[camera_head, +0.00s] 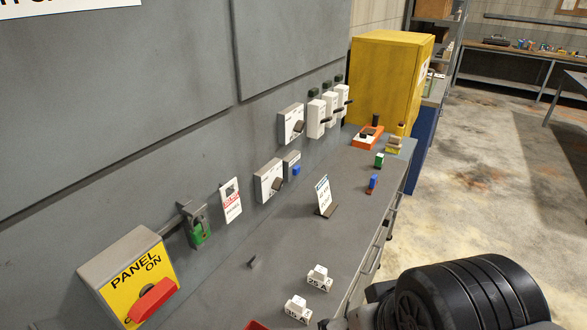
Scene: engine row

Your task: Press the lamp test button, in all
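My gripper's fingers do not show. Only a dark, rounded part of my arm shows at the bottom right, well apart from the button.
A standing sign (323,196) and white fuse blocks (319,278) are on the ledge. A yellow cabinet (385,80) stands behind.

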